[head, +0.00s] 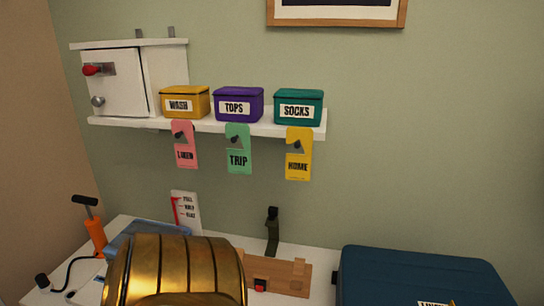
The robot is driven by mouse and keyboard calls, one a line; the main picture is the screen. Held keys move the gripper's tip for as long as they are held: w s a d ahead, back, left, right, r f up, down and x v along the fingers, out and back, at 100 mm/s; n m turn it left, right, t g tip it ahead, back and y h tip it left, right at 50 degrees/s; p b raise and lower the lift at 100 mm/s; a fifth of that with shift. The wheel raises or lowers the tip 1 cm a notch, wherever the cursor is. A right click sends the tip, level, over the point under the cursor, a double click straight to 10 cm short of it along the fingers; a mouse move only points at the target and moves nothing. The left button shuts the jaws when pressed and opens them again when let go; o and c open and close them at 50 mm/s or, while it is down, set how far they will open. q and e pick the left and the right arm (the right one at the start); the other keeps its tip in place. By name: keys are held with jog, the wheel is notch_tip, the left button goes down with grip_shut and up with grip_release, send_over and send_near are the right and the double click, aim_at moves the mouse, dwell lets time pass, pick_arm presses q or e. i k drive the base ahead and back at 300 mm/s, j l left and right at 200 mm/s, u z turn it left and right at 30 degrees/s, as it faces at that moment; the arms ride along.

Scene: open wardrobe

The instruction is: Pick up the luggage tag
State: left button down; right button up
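Three tags hang from dark pegs below the white shelf in the head view. A pink tag (186,155), whose word is hard to read, hangs at the left and looks slightly tilted. A green tag (238,160) reading TRIP hangs in the middle. A yellow tag (299,167) reading HOME hangs at the right. No label says which of them is the luggage tag. Neither of my grippers is in view.
The white shelf (225,126) carries yellow WASH (185,102), purple TOPS (239,104) and teal SOCKS (299,107) boxes and a white cabinet (116,82). Below are an orange pump (95,231), a wooden block (288,279), a blue case (420,277) and an unclear gold ribbed form (175,270).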

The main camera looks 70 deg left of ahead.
aim_at(186, 156)
jog(key=u, duration=2.35)
